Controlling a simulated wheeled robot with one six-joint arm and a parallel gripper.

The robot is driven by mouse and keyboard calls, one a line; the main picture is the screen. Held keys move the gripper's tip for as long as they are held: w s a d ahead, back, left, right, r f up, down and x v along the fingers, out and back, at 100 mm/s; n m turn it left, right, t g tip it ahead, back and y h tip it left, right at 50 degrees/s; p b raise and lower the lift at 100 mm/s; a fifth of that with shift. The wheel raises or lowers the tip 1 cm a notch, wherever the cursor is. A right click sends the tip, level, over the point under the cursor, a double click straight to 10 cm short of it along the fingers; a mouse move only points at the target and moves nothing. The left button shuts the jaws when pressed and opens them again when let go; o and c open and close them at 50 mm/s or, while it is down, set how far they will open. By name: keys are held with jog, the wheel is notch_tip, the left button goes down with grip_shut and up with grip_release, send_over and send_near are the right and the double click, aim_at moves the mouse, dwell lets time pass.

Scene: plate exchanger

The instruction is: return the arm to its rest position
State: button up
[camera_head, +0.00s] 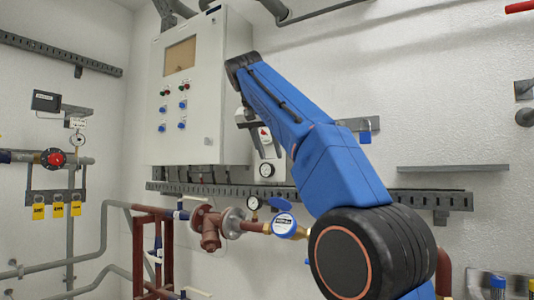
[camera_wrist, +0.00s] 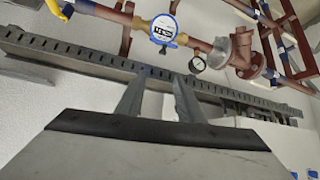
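My blue arm rises from the lower right of the head view and bends over at a black joint near the electrical cabinet. My gripper (camera_wrist: 158,80) hangs below that joint, in front of the wall by the cabinet's right side. In the wrist view its two grey fingers stand apart with pale wall between them, so it is open and holds nothing. In the head view the gripper is small and partly hidden by the arm. The fingers appear clear of the pipes, though their distance from the wall and rail cannot be told.
The grey cabinet (camera_head: 184,100) is left of my arm. A slotted rail (camera_head: 420,198) runs along the wall below. Red-brown pipework with a valve (camera_head: 210,226), a small gauge (camera_head: 254,203) and a blue water meter (camera_head: 285,223) lies beneath. A shelf (camera_head: 452,168) juts out at right.

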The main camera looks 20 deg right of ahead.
dwell(0.3)
jog(key=s+a+f+n+y, duration=0.1)
jog(key=s+f+n+y, duration=0.1)
jog(key=s+f, duration=1)
jog(key=s+a+f+n+g+y, duration=0.1)
jog(key=s+f, duration=1.1)
jog(key=f, duration=1.4)
jog(key=s+a+f+n+y, duration=0.2)
jog(key=s+f+n, duration=0.3)
jog(key=s+f, duration=0.6)
notch_tip(320, 180, down, 8)
jog(key=shift+s+a+r+y, duration=0.1)
jog(key=shift+s+a+y, duration=0.15)
jog(key=shift+s+y, duration=0.2)
jog(key=shift+d, duration=0.1)
